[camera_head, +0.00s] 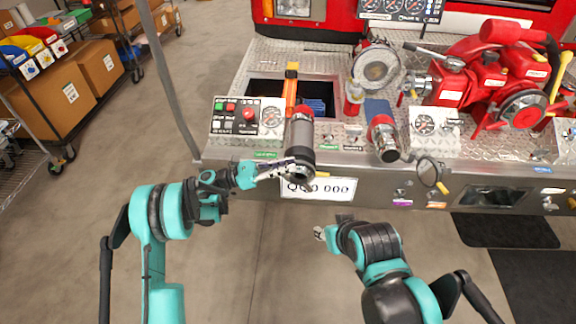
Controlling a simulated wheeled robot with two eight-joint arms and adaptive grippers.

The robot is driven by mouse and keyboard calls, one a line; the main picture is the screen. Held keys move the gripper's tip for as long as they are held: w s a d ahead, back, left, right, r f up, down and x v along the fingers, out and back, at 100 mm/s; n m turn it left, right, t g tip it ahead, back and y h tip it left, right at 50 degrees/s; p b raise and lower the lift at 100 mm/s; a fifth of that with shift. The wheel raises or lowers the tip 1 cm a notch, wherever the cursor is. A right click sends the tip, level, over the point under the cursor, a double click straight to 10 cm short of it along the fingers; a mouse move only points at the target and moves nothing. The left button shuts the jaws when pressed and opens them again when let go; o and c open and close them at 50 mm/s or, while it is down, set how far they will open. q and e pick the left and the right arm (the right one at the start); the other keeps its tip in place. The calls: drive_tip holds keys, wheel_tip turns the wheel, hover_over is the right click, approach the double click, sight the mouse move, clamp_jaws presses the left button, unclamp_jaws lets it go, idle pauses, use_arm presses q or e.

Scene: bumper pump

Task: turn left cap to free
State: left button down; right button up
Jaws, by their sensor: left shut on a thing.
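The left cap (300,167) is the dark end of the left pipe (300,133), which sticks out over the truck's bumper edge. My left gripper (290,166) reaches in from the left with its fingers at this cap and is shut on it. The fingers partly cover the cap, so its exact turn is hard to tell. My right gripper (320,233) hangs in front of the bumper, below and right of the cap, touching nothing. Its fingers are small and partly hidden by the arm, so I cannot tell how open they are.
A control panel (246,116) with buttons lies to the left. A red pump (490,82) fills the right side of the bumper deck. A round mirror-like disc (430,172) juts from the bumper edge.

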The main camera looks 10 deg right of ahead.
use_arm(q)
drive_tip(key=shift+w+a+f+n+h, duration=0.1)
drive_tip(key=shift+a+f+n+h, duration=0.25)
drive_tip(key=shift+h, duration=0.45)
drive_tip(key=c, duration=1.4)
unclamp_jaws()
